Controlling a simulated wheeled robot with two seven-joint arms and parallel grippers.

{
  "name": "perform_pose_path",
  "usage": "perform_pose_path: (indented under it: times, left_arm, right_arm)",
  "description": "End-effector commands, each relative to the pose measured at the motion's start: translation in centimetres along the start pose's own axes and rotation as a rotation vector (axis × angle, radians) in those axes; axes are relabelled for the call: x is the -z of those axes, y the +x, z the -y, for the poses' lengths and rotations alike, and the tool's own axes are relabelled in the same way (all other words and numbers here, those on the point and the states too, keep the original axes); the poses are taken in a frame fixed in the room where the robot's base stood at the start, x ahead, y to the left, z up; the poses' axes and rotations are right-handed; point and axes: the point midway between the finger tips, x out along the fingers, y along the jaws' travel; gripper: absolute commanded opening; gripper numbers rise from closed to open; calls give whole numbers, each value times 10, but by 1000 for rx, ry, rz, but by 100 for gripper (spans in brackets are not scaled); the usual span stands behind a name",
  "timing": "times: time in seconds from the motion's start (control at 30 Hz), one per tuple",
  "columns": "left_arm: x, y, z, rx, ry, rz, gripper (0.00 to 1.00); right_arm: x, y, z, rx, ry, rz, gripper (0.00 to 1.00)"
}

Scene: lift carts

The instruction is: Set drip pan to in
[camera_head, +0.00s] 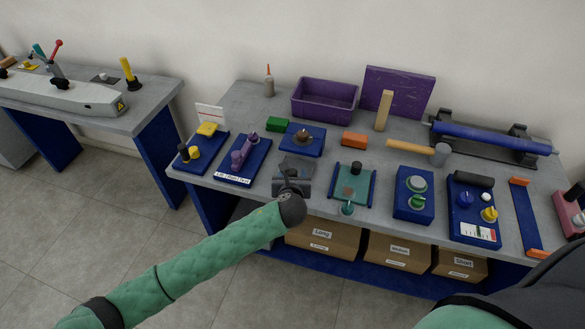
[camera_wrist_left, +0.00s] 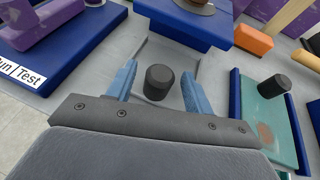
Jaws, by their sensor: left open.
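A grey pan (camera_wrist_left: 190,52) with an upright dark knob (camera_wrist_left: 160,82) sticks out from the near side of a blue block (camera_head: 302,140) on the bench; I take it to be the drip pan. A brownish round piece sits on top of the block. My left gripper (camera_wrist_left: 158,72) is open, with its two blue fingers on either side of the knob. Whether they touch it I cannot tell. In the head view my left gripper (camera_head: 291,180) and wrist hide much of the pan. My right gripper is not in view.
A purple slider on a blue board (camera_head: 244,160) stands left of the pan, and a teal plate (camera_head: 352,188) with blue side rails stands close on the right. Behind are a green block (camera_head: 277,124), an orange block (camera_head: 354,139) and a purple bin (camera_head: 324,98). Boxes sit below the bench.

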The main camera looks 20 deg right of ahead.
Motion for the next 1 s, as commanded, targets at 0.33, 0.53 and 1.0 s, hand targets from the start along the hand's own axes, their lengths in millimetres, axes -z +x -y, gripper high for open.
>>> perform_pose_path:
  times: [0.33, 0.53, 1.0]
  left_arm:
    - [0, 29, 0, 0, -1, 0, 52]
    - [0, 30, 0, 0, -2, 0, 52]
    - [0, 31, 0, 0, -2, -1, 0]
  right_arm:
    - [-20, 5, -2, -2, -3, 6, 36]
    - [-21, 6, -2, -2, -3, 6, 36]
    - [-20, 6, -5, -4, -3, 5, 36]
